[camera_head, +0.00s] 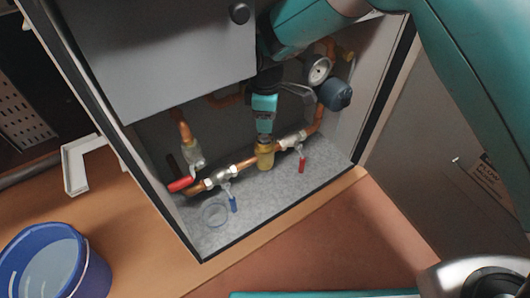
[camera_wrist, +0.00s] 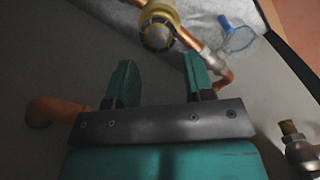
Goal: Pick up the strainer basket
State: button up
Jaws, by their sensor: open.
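My gripper (camera_head: 264,128) hangs inside the open cabinet, its fingers pointing down above a brass fitting (camera_head: 265,156) on the low copper pipe. In the wrist view my gripper (camera_wrist: 158,76) shows two teal fingers well apart with nothing between them. The brass fitting (camera_wrist: 152,13) lies beyond the fingertips, at the top of that view. It has a round grey middle (camera_wrist: 156,37); I cannot tell whether this is the strainer basket.
A red lever (camera_head: 181,184) is at left. A gauge (camera_head: 319,69) is upper right; a blue bucket (camera_head: 84,270) stands outside.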

aim_at(264, 135)
jog(key=f+b, duration=0.5)
jog(key=shift+w+a+f, duration=0.15)
jog(key=shift+a, duration=0.05)
jog(key=shift+c, duration=0.5)
grip_shut()
